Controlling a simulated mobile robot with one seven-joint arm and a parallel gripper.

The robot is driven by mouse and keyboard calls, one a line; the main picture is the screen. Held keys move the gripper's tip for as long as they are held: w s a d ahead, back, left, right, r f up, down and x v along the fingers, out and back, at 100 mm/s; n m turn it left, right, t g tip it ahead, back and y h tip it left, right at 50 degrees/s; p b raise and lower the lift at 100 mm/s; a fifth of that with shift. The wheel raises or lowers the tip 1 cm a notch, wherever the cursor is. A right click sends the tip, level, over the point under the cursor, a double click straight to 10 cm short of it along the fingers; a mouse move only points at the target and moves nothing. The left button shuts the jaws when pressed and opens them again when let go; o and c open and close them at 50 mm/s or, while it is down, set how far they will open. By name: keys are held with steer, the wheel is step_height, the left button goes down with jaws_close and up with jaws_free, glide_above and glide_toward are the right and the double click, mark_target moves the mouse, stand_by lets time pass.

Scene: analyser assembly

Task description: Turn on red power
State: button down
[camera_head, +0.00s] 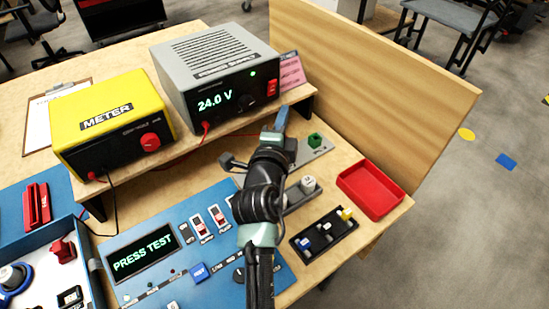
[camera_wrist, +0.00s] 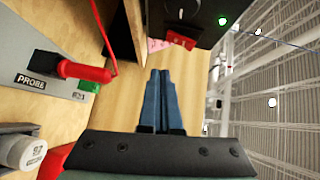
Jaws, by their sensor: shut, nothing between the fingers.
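The red power switch (camera_head: 272,88) is on the right of the front face of the grey power supply (camera_head: 215,62). The supply's display reads 24.0 V and a green light glows on its face. The red switch also shows in the wrist view (camera_wrist: 182,40), just beyond my fingertips, with the green light (camera_wrist: 222,21) near it. My gripper (camera_head: 281,112) has its blue fingers closed together and empty, a little below and in front of the switch; in the wrist view the fingertips (camera_wrist: 160,74) appear apart from it.
The yellow meter (camera_head: 108,115) stands left of the supply on the raised shelf. A blue panel (camera_head: 205,295) reading PRESS TEST lies in front. A red tray (camera_head: 370,190) and a black holder (camera_head: 323,240) are at right. A wooden partition (camera_head: 380,85) rises behind.

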steer(key=s+a+f+b, duration=0.1)
steer(key=s+a, duration=0.1)
steer(key=s, duration=0.6)
steer(key=shift+s+f, duration=0.25)
steer(key=shift+s, duration=0.15)
